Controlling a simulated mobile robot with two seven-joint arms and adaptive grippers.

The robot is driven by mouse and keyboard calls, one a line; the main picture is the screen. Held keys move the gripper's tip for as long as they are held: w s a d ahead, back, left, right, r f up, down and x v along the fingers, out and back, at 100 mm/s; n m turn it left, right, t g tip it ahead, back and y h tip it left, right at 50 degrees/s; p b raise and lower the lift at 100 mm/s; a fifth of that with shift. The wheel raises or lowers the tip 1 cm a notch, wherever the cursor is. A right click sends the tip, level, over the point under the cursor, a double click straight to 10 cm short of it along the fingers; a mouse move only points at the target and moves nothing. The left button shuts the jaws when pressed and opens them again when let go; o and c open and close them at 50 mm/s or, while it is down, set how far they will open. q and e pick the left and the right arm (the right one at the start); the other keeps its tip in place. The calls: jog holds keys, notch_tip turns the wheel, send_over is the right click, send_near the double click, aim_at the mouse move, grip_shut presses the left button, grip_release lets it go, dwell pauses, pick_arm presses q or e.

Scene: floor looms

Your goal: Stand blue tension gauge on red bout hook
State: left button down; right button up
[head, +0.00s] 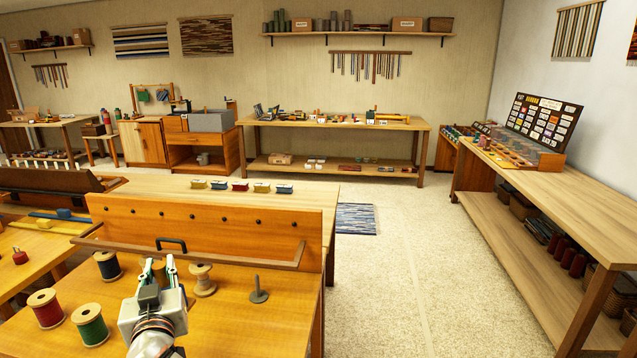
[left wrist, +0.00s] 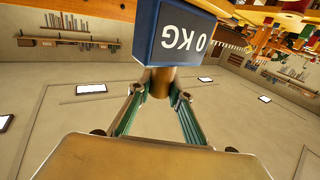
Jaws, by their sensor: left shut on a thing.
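My left gripper (head: 158,272) is over the front table, its fingers pointing away from me. The block's upper part runs out of that frame. In the head view I cannot make the gauge out at the fingers. I cannot pick out a red bout hook for certain; a red block (head: 240,186) sits in a row on the table behind the panel. My right gripper is out of view.
An upright wooden panel (head: 215,225) closes the table's back. The carpet to the right is clear.

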pick_arm(q)
jog(key=s+d+f+m+t+h, duration=0.1)
jog(key=s+d+f+m+h, duration=0.4)
jog(key=s+d+f+h, duration=0.2)
jog(key=s+d+f, duration=0.2)
jog(key=s+d, duration=0.2)
jog(key=s, duration=0.1)
jog(key=shift+s+d+f+t+h, duration=0.15)
jog(key=shift+s+d+t+h, duration=0.05)
jog(key=shift+s+t+h, duration=0.2)
